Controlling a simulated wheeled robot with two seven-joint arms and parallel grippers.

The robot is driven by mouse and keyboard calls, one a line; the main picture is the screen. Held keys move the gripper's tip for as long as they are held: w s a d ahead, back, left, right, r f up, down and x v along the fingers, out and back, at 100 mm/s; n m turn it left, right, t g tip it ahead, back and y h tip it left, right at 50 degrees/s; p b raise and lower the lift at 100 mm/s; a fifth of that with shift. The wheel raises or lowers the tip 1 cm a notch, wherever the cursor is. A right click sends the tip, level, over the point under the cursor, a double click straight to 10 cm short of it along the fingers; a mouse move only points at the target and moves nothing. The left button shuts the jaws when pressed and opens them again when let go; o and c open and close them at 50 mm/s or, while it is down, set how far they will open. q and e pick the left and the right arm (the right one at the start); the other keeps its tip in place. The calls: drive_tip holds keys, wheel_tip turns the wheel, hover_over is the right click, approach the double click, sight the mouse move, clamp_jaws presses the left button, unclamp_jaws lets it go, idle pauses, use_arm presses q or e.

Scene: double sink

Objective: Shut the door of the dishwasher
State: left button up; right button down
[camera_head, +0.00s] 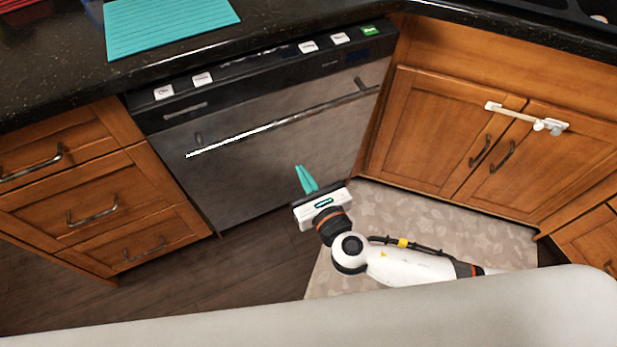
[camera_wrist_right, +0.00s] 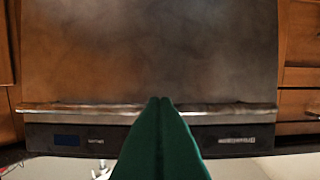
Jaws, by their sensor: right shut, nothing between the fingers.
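The dishwasher (camera_head: 270,130) is set under the dark counter between wooden cabinets. Its grey door stands upright and looks flush with the cabinets, with a long bar handle (camera_head: 285,122) and a dark control strip on top. The door (camera_wrist_right: 150,50) also fills much of the right wrist view, where it appears upside down with the handle (camera_wrist_right: 70,108) across it. My right gripper (camera_head: 307,180) is in front of the lower part of the door, its green fingers together and empty. Whether the fingertips touch the door cannot be told. My left gripper is not in view.
Wooden drawers (camera_head: 95,205) are at the left and a two-door cabinet (camera_head: 470,140) with a white latch strap at the right. A teal mat (camera_head: 170,25) lies on the counter. A patterned rug (camera_head: 400,215) covers floor at the right; the dark floor at left is clear.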

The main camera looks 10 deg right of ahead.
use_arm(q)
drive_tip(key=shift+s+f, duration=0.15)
use_arm(e)
drive_tip(key=w+a+r, duration=0.2)
drive_tip(key=w, duration=0.6)
drive_tip(key=shift+w+a, duration=0.25)
drive_tip(key=shift+a, duration=0.1)
